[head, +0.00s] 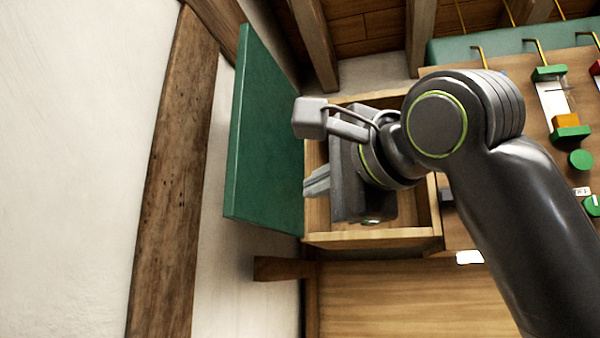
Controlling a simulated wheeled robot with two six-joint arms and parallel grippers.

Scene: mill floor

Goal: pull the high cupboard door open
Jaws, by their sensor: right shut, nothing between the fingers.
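The green cupboard door (266,130) stands swung open on the left side of the wooden cupboard (370,238). Its broad green face is seen at a slant, and the cupboard's opening shows to its right. My right gripper (312,184) is shut and empty. In the picture its fingertips overlap the door's right edge, in front of the cupboard opening. I cannot tell whether they touch the door. My right arm and wrist hide much of the cupboard's inside, and no handle shows on the door. My left gripper is not in view.
A wooden post (172,170) runs down the pale wall (70,150) left of the door. To the right, a wooden board (527,158) carries hooks and green-and-white items. A short beam (282,268) juts out below the door. Roof beams (316,45) show above.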

